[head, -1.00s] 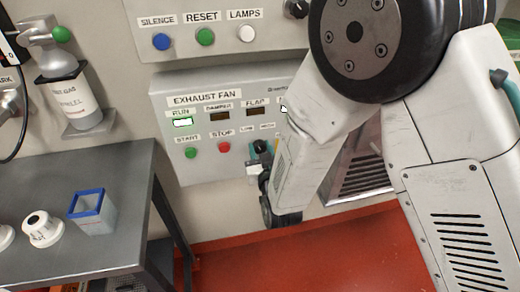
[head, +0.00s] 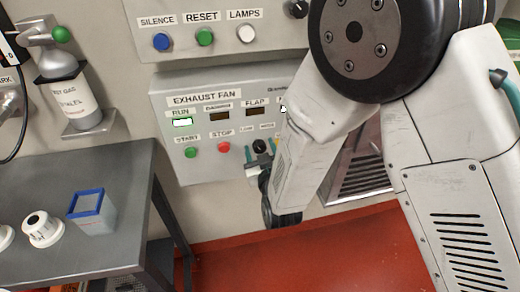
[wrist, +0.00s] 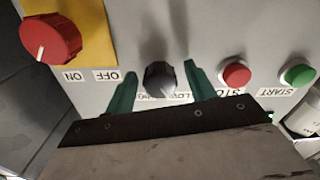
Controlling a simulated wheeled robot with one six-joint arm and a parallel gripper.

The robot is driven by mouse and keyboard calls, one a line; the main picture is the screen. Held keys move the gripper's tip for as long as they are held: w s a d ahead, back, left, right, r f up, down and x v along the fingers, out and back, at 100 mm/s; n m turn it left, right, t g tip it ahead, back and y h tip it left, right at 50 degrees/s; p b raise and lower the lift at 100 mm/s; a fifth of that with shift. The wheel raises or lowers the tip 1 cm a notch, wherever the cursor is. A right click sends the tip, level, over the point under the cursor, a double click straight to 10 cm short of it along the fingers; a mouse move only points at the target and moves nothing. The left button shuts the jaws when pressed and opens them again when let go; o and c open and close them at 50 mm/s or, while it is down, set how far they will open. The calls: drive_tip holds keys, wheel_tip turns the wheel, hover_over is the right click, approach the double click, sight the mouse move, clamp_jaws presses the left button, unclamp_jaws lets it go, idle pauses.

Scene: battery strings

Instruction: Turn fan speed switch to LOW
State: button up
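The fan speed switch is a black rotary knob on the exhaust fan panel, seen in the wrist view (wrist: 160,78) and in the head view (head: 260,146). My gripper (wrist: 160,88) is open, with one teal finger on each side of the knob. A gap shows between each finger and the knob in the wrist view. In the head view my gripper (head: 260,153) is at the panel's lower part, partly behind my arm. A LOW label (wrist: 181,98) is partly hidden by my gripper. The knob's pointer direction cannot be told.
A red STOP button (wrist: 236,74) and a green START button (wrist: 298,75) sit close beside the knob. A large red ON/OFF knob (wrist: 51,37) on a yellow plate is on the other side. A grey table (head: 60,245) stands at left.

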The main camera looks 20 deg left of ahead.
drive_tip(key=v, duration=0.8)
drive_tip(key=shift+a, duration=0.1)
idle(0.4)
drive_tip(key=s+d+f+g+h, duration=0.4)
drive_tip(key=s+f+g+h, duration=0.1)
drive_tip(key=f+g, duration=0.4)
drive_tip(key=s+d+r+m+g+h, duration=0.1)
drive_tip(key=s+d+r+m, duration=0.2)
drive_tip(key=d+r, duration=0.7)
drive_tip(key=s+d+r+m+g+h, duration=0.2)
drive_tip(key=s+d+r, duration=0.4)
drive_tip(key=d, duration=0.8)
drive_tip(key=s+d+r+m+g+h, duration=0.1)
drive_tip(key=s+d+r+m, duration=0.2)
drive_tip(key=d+r, duration=0.9)
drive_tip(key=s+r, duration=0.1)
drive_tip(key=s, duration=0.1)
drive_tip(key=shift+s+d+r+m+g+h, duration=0.25)
drive_tip(key=shift+d+r+m+g+h, duration=0.05)
drive_tip(key=shift+d+r+m+g, duration=0.1)
